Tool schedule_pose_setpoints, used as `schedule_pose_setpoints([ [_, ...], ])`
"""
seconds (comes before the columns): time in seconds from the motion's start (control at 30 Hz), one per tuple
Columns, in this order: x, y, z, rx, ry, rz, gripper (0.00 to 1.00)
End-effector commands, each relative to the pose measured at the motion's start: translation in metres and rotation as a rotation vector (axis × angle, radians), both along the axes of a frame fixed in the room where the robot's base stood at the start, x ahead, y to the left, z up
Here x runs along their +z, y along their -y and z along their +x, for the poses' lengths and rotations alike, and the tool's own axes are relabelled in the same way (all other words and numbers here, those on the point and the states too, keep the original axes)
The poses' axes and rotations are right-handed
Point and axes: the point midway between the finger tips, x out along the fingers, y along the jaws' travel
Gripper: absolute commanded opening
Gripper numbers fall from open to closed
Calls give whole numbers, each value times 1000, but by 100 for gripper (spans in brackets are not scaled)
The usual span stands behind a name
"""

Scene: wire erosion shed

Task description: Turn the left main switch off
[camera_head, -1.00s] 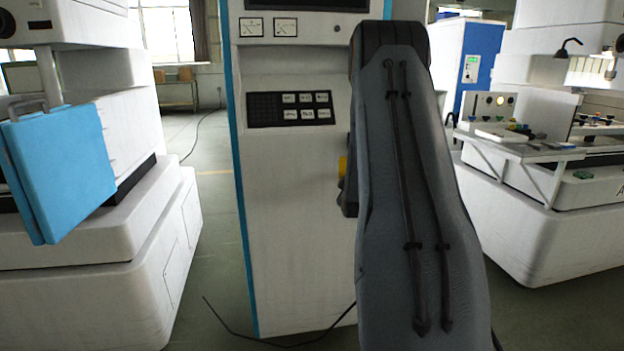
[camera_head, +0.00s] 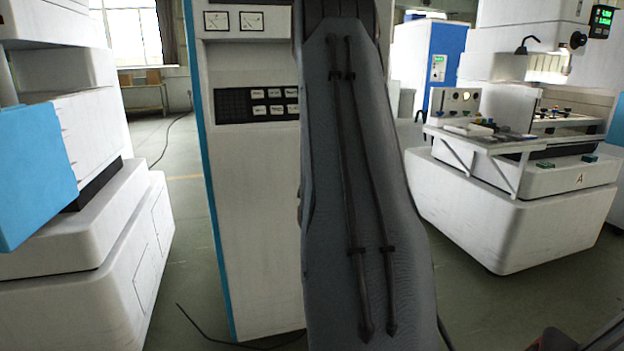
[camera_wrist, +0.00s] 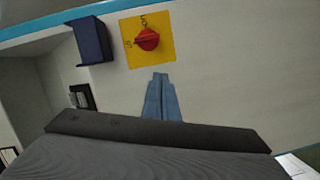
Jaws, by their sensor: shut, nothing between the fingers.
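A red rotary switch knob (camera_wrist: 147,40) sits on a square yellow plate (camera_wrist: 165,52) on a pale cabinet face in the wrist view. Small dark markings show beside the knob. My gripper (camera_wrist: 160,76) is shut and empty, its blue-grey fingers pointing toward the yellow plate from below in that view. The fingertips appear apart from the knob; the exact gap cannot be told. In the head view my arm covers the right part of the white cabinet (camera_head: 250,200), and the switch and gripper are hidden. Only one such switch shows.
A dark blue box (camera_wrist: 92,40) juts out beside the yellow plate, with a small black fitting (camera_wrist: 80,97) below it. In the head view, white machines stand left (camera_head: 75,300) and right (camera_head: 500,225) of the cabinet. A cable (camera_head: 205,330) lies on the floor.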

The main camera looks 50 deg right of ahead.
Motion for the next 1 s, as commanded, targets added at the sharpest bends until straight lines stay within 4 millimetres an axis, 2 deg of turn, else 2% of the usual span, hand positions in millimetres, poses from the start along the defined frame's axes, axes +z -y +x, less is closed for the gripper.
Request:
schedule_pose_setpoints([
  [0.1, 0, -13, -12, 1, 0, 0, 0],
  [0.3, 0, -23, -22, 2, 1, 0, 0],
  [0.9, 0, -25, -22, 3, 2, 0, 0],
  [1.0, 1, -32, -18, 14, 0, 26, 0],
])
